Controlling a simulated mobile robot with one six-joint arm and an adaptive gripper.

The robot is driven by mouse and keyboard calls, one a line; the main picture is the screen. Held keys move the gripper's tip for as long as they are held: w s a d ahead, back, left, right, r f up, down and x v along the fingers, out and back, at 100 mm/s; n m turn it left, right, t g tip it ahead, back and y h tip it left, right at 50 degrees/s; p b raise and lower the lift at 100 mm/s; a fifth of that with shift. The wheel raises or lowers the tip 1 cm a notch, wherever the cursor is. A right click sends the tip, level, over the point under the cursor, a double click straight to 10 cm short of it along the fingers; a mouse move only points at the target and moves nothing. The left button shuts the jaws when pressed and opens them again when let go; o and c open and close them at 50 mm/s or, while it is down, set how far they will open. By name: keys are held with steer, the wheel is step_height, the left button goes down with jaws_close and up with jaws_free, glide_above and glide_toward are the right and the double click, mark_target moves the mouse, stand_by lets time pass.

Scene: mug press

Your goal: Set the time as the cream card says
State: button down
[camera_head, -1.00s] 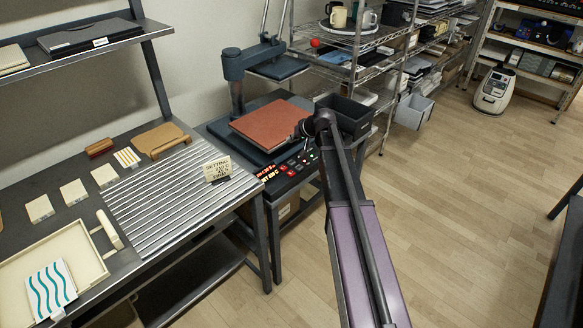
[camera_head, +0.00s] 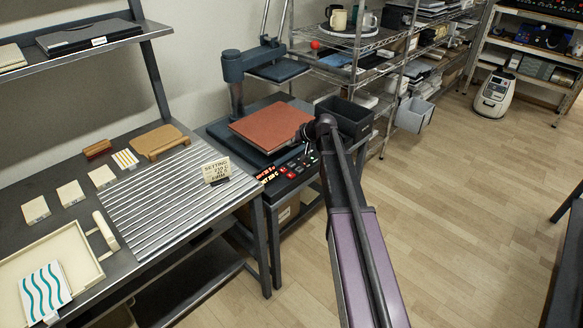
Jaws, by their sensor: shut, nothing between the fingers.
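The cream card (camera_head: 216,170) stands upright near the right edge of the ribbed mat. Its top line reads "SETTING" and its last seems to read "FIRM"; the figures between are too small to read surely. The press's control panel (camera_head: 286,174) has a lit red and amber display (camera_head: 268,176) at its left and red, dark and green buttons to the right. The display's lower line seems to end in "C"; its digits are unclear. My gripper (camera_head: 302,134) is shut and empty, above the panel's back right, by the brown pad's right corner. My wrist partly hides it.
The press (camera_head: 236,67) stands behind the brown pad (camera_head: 270,126). A dark bin (camera_head: 345,117) is close to the right of my wrist. The ribbed mat (camera_head: 170,200), a cream tray (camera_head: 85,285) and several cream blocks are on the left bench. Open floor lies to the right.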

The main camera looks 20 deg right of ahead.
mark_target(289, 163)
steer(key=shift+f+b, duration=3.2)
steer(key=shift+f, duration=0.3)
steer(key=shift+f+b, duration=0.85)
steer(key=shift+b, duration=0.05)
steer(key=shift+r, duration=0.1)
steer(key=shift+r+p, duration=0.8)
steer(key=shift+p, duration=0.15)
steer(key=shift+r+p, duration=2.5)
